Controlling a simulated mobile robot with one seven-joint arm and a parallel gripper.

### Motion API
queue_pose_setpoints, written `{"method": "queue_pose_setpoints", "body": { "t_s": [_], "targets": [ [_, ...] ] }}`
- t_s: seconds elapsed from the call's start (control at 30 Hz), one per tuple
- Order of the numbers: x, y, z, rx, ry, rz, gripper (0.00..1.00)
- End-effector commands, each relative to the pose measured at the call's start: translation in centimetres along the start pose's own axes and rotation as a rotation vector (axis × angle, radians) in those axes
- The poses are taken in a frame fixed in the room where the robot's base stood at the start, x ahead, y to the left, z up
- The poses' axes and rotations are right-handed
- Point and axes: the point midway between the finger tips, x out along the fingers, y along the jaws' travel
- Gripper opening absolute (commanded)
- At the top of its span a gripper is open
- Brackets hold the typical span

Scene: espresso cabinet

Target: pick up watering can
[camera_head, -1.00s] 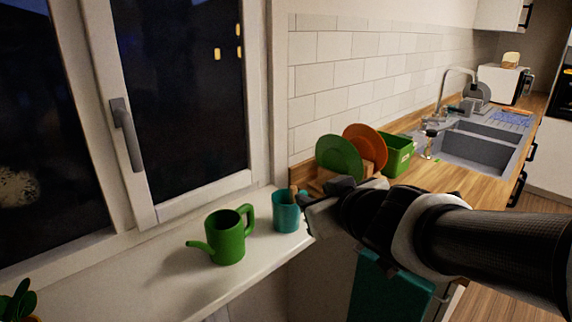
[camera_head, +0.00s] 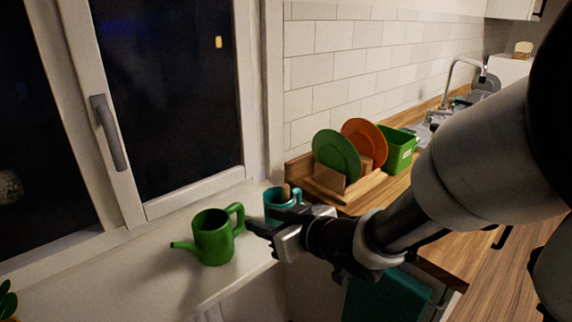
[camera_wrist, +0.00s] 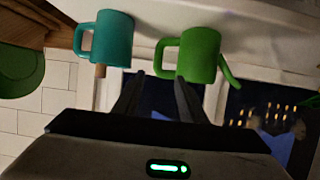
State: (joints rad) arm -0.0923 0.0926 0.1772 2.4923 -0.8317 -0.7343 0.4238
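The green watering can (camera_head: 212,240) stands upright on the white windowsill, spout to the left and handle to the right. My gripper (camera_head: 260,222) is just right of its handle, in front of the teal mug (camera_head: 274,203), with a small gap to the handle. In the wrist view, which looks upside down, the watering can (camera_wrist: 200,56) is beyond the right finger and its handle lies ahead between the fingers. The teal mug (camera_wrist: 113,40) is beyond the left finger. My gripper (camera_wrist: 158,85) has its two fingers apart with nothing between them.
The window frame (camera_head: 190,200) rises behind the sill (camera_head: 225,280). A dish rack (camera_head: 345,194) with green and orange plates and a green bin (camera_head: 400,147) stand on the wooden counter at right. A plant (camera_head: 8,300) is at the lower left. The sill is clear left of the can.

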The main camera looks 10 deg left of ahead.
Motion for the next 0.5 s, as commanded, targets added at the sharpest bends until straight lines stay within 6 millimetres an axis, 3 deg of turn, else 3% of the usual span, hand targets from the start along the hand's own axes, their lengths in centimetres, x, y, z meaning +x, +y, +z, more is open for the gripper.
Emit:
{"method": "queue_pose_setpoints", "body": {
  "t_s": [0.1, 0.5],
  "targets": [
    [2.7, -0.1, 0.6, 0.001, -0.001, -0.003, 0.38],
    [6.7, 0.2, 0.9, 0.001, -0.002, -0.002, 0.38]
  ]
}}
